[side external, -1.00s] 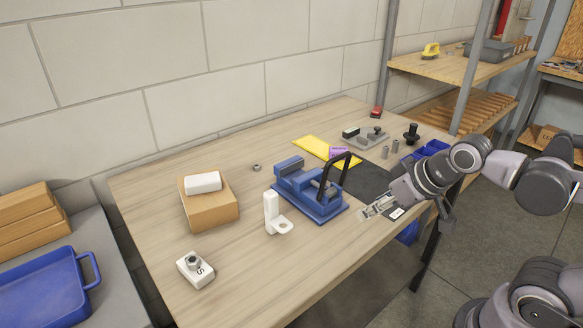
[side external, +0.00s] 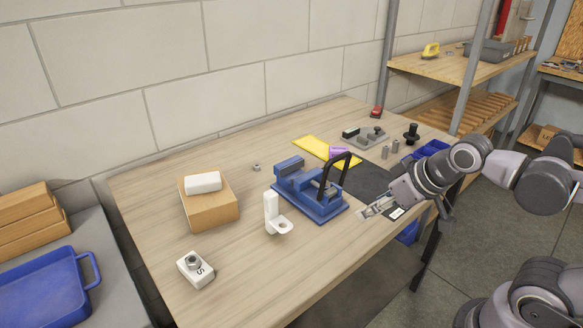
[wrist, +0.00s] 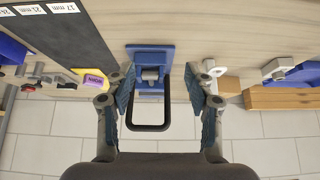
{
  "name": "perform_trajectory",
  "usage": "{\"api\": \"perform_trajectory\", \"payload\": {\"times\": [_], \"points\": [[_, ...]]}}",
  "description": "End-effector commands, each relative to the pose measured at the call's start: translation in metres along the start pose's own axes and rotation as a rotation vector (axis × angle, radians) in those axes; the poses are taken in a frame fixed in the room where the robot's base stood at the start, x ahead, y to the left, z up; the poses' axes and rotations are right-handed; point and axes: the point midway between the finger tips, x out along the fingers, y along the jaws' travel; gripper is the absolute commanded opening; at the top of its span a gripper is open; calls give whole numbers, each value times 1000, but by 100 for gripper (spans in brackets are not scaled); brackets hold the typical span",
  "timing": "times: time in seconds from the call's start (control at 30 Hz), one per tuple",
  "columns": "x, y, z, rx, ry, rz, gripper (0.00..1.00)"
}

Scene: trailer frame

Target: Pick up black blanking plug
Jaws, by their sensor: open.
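A black plug-shaped piece (side external: 411,133) stands upright on the back right of the table in the side external view, beside two small grey cylinders. I take it for the black blanking plug; I cannot pick it out surely in the wrist view. My gripper (side external: 370,212) is open and empty above the table's front right edge, well in front of the plug. In the wrist view my gripper (wrist: 162,92) has its fingers spread wide, with the blue vise showing between and beyond them.
The blue vise (side external: 322,212) with its tall black handle stands left of my gripper.

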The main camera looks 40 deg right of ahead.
Motion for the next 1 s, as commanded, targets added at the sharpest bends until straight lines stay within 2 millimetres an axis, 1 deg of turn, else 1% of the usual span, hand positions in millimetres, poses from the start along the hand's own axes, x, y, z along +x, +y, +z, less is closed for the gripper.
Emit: {"api": "perform_trajectory", "payload": {"times": [0.17, 0.5, 0.6, 0.87, 0.97, 1.0], "points": [[-8, 0, -6, 0, 0, 0, 54], [-58, 0, -41, 0, 0, 0, 54], [-70, 2, -53, 5, -1, 4, 54], [-69, 36, -97, 85, -12, 60, 54], [-68, 55, -118, 123, -18, 87, 54], [-66, 64, -127, 141, -20, 99, 54]]}}
